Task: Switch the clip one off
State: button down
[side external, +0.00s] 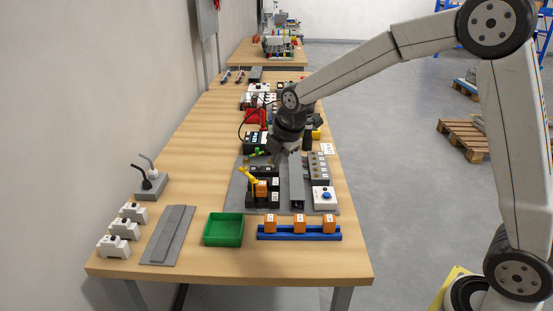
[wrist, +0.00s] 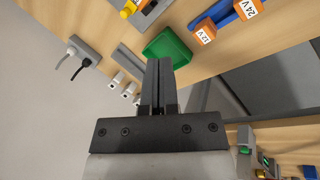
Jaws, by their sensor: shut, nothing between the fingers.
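My gripper (side external: 276,157) is above the far part of the grey board (side external: 236,193), fingers down and together with nothing between them. Its shut fingers also show in the wrist view (wrist: 157,82). On the board, black modules (side external: 274,198) stand in a row at the left. One has a raised yellow lever (side external: 248,174) beside an orange block (side external: 261,188); a green lever (side external: 258,153) shows farther back, close to the gripper. I cannot tell which part is the clip one, or its switch state. The gripper hides part of the board behind it.
A white box with a blue button (side external: 325,197) stands at the board's right front. In front are a green tray (side external: 223,229) and a blue rail (side external: 300,233) with orange blocks. White clip-like pieces (side external: 124,229) stand at the left edge. The table's left middle is bare.

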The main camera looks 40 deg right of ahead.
jog(key=shift+f, duration=0.15)
jog(key=w+f, duration=0.7)
jog(key=f, duration=0.2)
jog(key=shift+w, duration=0.25)
dwell(0.8)
jog(key=shift+f, duration=0.1)
